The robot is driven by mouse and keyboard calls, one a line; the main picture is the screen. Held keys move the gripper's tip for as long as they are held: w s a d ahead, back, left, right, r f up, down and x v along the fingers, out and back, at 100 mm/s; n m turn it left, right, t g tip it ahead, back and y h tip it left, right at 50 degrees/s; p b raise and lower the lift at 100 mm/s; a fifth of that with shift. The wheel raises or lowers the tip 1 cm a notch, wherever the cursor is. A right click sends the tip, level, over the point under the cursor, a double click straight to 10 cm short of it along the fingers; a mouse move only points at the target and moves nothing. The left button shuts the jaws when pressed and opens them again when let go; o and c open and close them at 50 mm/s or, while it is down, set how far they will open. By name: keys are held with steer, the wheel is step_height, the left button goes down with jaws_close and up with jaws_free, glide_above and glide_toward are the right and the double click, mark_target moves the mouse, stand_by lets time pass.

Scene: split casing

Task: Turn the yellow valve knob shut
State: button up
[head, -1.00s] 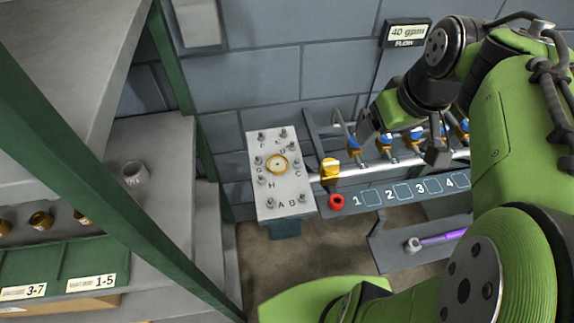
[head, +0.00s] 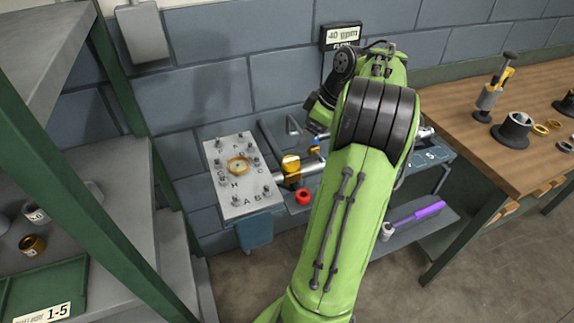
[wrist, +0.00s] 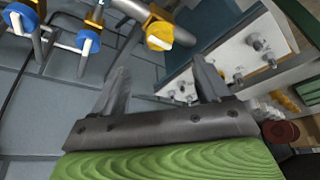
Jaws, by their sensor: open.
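The yellow valve knob (head: 291,165) sits at the left end of a silver pipe, just right of the grey lettered plate (head: 225,208). In the wrist view the yellow knob (wrist: 160,36) shows with a pale end face, beyond and above the gap between my fingertips. My gripper (wrist: 162,80) is open and nothing shows between its fingers. It appears apart from the knob. In the head view my green arm hides the gripper and much of the pipe.
Blue-and-white knobs (wrist: 88,46) on yellow bodies stand left of the yellow knob in the wrist view. A green-framed shelf (head: 120,205) stands left, a wooden workbench (head: 450,100) right.

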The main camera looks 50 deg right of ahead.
mark_target(293, 159)
steer(key=b+x, duration=0.4)
steer(key=x, duration=0.7)
steer(key=shift+f, duration=0.1)
steer(key=c, duration=1)
